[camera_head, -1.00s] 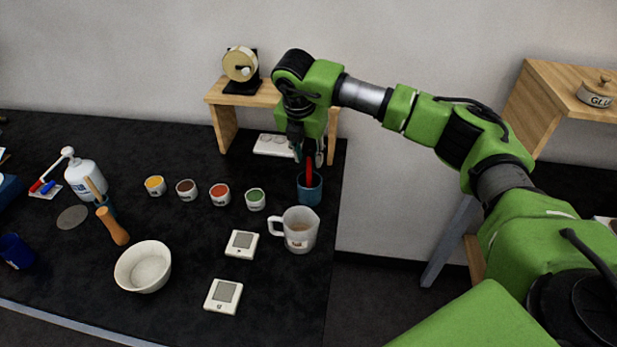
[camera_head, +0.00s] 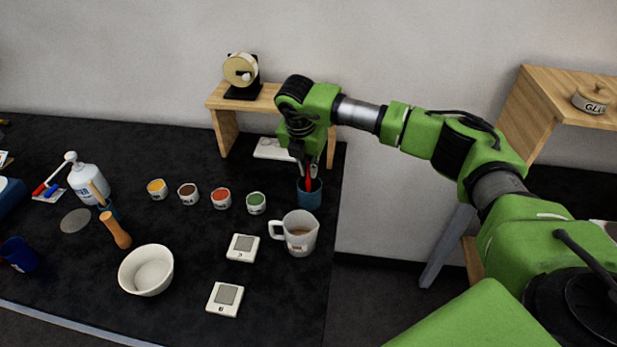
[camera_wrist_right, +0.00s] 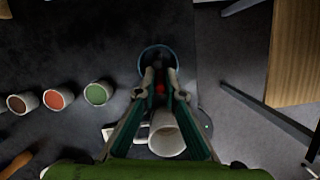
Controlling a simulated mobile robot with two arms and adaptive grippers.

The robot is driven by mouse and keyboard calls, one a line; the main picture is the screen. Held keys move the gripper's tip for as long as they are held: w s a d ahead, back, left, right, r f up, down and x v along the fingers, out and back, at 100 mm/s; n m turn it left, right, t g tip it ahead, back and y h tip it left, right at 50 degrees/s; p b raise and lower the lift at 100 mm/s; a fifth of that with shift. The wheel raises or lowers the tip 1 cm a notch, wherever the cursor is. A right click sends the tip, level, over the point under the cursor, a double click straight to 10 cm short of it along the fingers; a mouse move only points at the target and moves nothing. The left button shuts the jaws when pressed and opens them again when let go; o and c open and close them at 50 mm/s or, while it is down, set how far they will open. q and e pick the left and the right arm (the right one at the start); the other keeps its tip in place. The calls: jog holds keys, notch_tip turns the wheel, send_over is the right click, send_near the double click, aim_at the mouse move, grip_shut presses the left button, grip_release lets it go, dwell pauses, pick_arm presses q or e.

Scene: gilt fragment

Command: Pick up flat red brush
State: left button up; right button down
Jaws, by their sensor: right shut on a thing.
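The flat red brush (camera_head: 308,182) stands upright in a blue cup (camera_head: 310,198) near the right end of the black table. In the right wrist view its red tip (camera_wrist_right: 160,88) shows between the fingers, over the blue cup (camera_wrist_right: 149,54). My right gripper (camera_head: 306,170) reaches down from above and is shut on the brush, just over the cup's rim. It also shows in the right wrist view (camera_wrist_right: 161,92). The brush's lower part is hidden inside the cup. My left gripper is not in view.
A measuring jug (camera_head: 299,234) stands close in front of the cup. Small paint pots (camera_head: 256,203) line up to the left. A wooden shelf (camera_head: 225,130) stands behind. Two white devices (camera_head: 242,248) and a bowl (camera_head: 146,270) lie nearer the front.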

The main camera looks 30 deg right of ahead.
jog(key=shift+r, duration=0.1)
notch_tip(320, 180, up, 18)
jog(key=b, duration=0.4)
jog(key=shift+b, duration=0.35)
dwell(0.4)
